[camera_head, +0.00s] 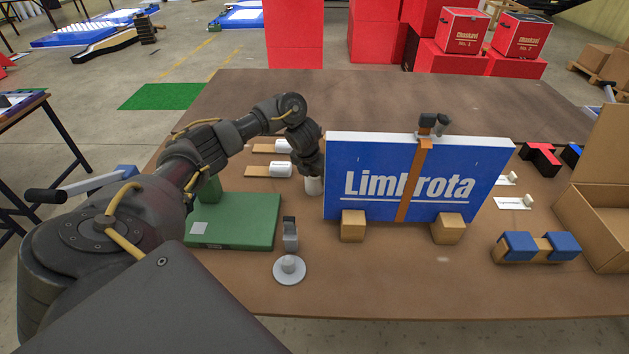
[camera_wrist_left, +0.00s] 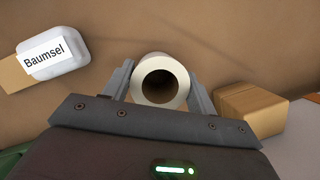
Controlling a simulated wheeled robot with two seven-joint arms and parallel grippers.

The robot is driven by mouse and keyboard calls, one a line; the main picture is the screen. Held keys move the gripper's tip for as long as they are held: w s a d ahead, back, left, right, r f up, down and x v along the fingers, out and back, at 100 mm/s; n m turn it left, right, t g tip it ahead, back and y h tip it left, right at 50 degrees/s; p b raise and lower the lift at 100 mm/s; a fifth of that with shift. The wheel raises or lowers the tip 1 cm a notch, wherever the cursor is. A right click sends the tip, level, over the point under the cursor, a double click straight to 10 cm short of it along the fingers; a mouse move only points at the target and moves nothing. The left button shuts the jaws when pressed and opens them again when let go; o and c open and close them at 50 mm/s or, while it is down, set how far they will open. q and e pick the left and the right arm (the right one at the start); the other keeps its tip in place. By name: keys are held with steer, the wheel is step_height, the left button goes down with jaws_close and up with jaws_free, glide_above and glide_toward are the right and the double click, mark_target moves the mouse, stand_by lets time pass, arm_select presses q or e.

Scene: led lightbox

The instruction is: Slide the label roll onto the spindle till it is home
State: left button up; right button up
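The label roll (camera_wrist_left: 160,80) is a white ring seen end-on in the left wrist view, its dark bore facing the camera. In the head view its white side (camera_head: 313,186) shows below my left gripper (camera_head: 311,172), left of the blue sign. The fingers of my left gripper (camera_wrist_left: 160,88) stand on either side of the roll, close to its wall; I cannot tell whether they press on it. A pale grey round base with a short upright stub (camera_head: 290,268), apparently the spindle, stands near the table's front edge, with nothing around the stub. My right gripper is out of view.
The blue Limbrota sign (camera_head: 360,155) stands on wooden blocks (camera_head: 352,226) right of the roll. A grey upright piece (camera_head: 290,234) stands just behind the spindle. A green case (camera_head: 240,222) lies left. White labelled packs (camera_head: 283,169) lie behind. The front centre table is bare.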

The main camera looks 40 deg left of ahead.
arm_select(q)
steer(key=c, duration=0.6)
steer(key=shift+r, duration=0.1)
steer(key=shift+r, duration=0.1)
steer(key=shift+r+p, duration=0.85)
steer(key=o, duration=0.6)
steer(key=shift+c, duration=0.2)
steer(key=c, duration=0.5)
steer(key=shift+r+p, duration=1.65)
steer(key=shift+r, duration=0.3)
steer(key=shift+c, duration=0.2)
